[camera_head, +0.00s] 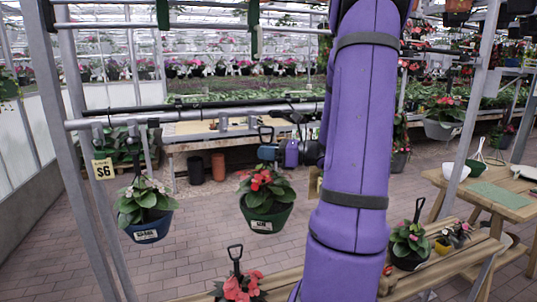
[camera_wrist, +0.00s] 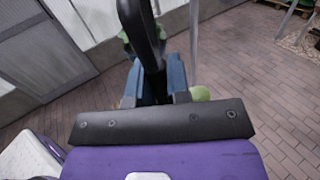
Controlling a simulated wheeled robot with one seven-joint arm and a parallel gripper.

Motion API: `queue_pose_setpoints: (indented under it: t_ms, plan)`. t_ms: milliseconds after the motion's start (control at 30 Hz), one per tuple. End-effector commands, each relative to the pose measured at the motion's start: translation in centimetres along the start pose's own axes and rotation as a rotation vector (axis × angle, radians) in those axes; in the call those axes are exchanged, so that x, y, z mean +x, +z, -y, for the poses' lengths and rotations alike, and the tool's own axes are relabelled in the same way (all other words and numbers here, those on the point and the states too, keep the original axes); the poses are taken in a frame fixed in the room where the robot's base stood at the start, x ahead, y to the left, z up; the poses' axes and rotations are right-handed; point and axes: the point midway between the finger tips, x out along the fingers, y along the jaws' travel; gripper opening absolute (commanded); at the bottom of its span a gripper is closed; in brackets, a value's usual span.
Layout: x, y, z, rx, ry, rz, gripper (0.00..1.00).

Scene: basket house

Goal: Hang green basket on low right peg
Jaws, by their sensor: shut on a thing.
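The green basket (camera_head: 267,218), a dark green pot with red flowers and leaves, hangs upright in mid-air in the head view. My gripper (camera_head: 268,152) is shut on its black hook handle (camera_head: 265,132), above the plant. In the wrist view the black handle (camera_wrist: 143,30) runs between my blue fingers (camera_wrist: 155,85), and a bit of green (camera_wrist: 201,93) shows below. The low rail (camera_head: 200,114) crosses behind or near the hook; the depth between them cannot be told. Small grey pegs (camera_head: 222,122) show along it. My purple arm hides the rail's right part.
Potted plants (camera_head: 409,247) stand on a wooden bench at the lower right.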

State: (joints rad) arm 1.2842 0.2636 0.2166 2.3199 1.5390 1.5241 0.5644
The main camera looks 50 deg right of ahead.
Motion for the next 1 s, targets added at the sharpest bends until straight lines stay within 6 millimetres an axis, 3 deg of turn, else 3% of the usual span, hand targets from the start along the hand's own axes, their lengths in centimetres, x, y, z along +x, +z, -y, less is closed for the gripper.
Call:
queue_pose_setpoints:
  t_ms: [500, 1000]
  plan:
    - [1.8, -0.1, 3.1, -0.002, 0.000, 0.002, 0.00]
    - [2.3, -0.1, 3.9, -0.001, -0.001, 0.002, 0.00]
